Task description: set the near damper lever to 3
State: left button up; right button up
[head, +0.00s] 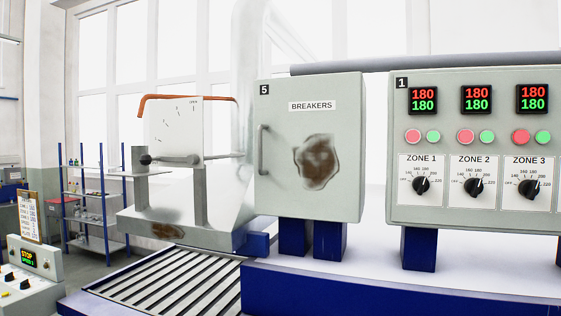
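A pale metal hood (235,190) stands left of the breaker cabinet. On it is a white scale plate (175,135) with small marks in an arc and a word at its upper right too small to read surely. A grey lever (175,160) with a dark knob (145,160) lies about level across the plate's lower part, the knob to the left. I cannot tell which number it stands at, nor surely whether this is the near damper lever. Neither of my grippers is in view.
An orange bent rod (185,98) runs along the hood's top. The grey breaker cabinet (310,150), marked 5, stands right of the hood. The zone panel (478,228), marked 1, is farther right. A slatted conveyor (165,285) runs below. A small control box (35,275) is at lower left.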

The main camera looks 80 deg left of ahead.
aim_at(146, 159)
jog(key=u, duration=3.3)
